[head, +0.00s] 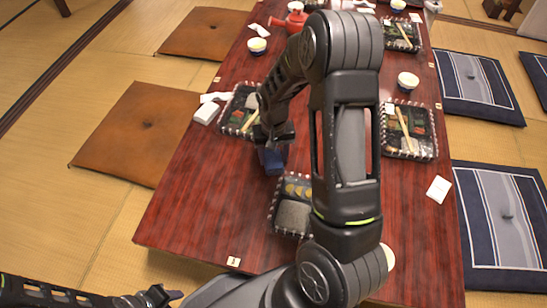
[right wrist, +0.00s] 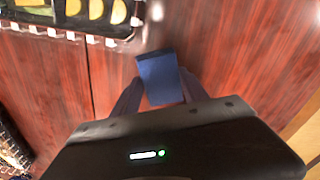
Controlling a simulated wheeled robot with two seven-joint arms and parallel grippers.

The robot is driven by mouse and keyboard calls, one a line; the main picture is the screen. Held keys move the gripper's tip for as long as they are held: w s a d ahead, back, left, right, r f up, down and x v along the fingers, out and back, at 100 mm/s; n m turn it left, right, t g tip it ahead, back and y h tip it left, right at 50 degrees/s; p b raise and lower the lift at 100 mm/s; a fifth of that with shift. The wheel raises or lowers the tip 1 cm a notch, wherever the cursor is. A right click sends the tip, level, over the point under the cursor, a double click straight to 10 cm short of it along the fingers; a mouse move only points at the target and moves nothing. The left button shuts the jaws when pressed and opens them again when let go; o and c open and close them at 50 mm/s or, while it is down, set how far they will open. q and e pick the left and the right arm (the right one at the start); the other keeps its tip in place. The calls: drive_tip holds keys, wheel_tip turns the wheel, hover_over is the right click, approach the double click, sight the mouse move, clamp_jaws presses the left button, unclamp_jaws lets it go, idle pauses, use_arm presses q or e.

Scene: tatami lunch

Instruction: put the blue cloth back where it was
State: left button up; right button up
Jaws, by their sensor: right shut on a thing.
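The blue cloth (head: 272,161) is a small dark blue folded piece above the red-brown table (head: 185,215), left of the middle. My right gripper (head: 273,146) is shut on it from above. In the right wrist view the cloth (right wrist: 158,76) sticks out between the two dark fingers of my right gripper (right wrist: 158,93), with wood grain behind it. I cannot tell whether its lower edge touches the table. My left gripper (head: 160,295) is at the bottom left, low and away from the table; its finger gap is not clear.
A lunch tray (head: 273,218) lies just nearer than the cloth, partly behind my right arm. Another tray (head: 228,122) with a white napkin (head: 206,112) is to its left. Trays, bowls and a red teapot (head: 291,19) stand farther off. The table's near left is clear.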

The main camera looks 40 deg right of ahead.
sight(274, 158)
drive_tip(key=shift+f, duration=0.15)
drive_tip(key=o, duration=1.6)
wheel_tip(274, 158, up, 12)
drive_tip(key=p, duration=0.5)
